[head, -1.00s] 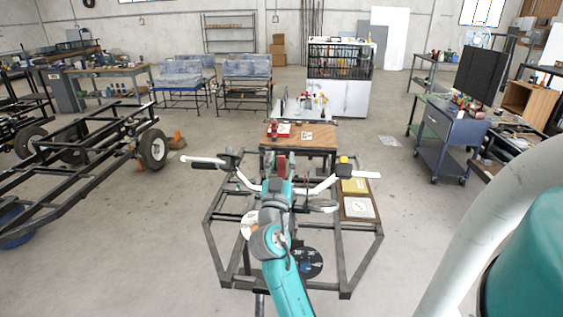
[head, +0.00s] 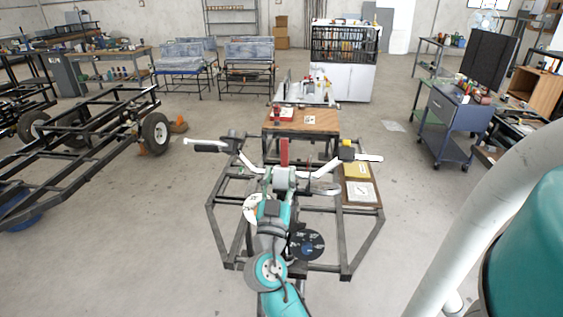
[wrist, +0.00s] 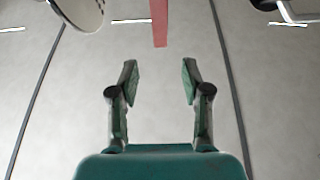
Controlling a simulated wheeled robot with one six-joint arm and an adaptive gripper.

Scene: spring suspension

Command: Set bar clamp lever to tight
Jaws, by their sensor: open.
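A red lever (head: 284,152) stands upright at the middle of the white handlebar (head: 321,187), by a grey clamp body (head: 285,178). I take it for the bar clamp lever. In the wrist view a red bar (wrist: 160,22) hangs in from the top edge, its lower end just beyond the gap between my fingertips. My gripper (wrist: 158,66) is open and empty, apart from the red bar. In the head view my arm runs up to the handlebar middle and hides most of the fingers. Whether the clamp is tight cannot be seen.
The handlebar sits over a dark metal frame (head: 229,229). A wooden-topped table (head: 318,119) stands behind it. Yellow and white items (head: 360,191) lie on the frame's right side. A blue cart (head: 452,130) is at right, and a wheeled black frame (head: 95,145) at left. Open floor lies between.

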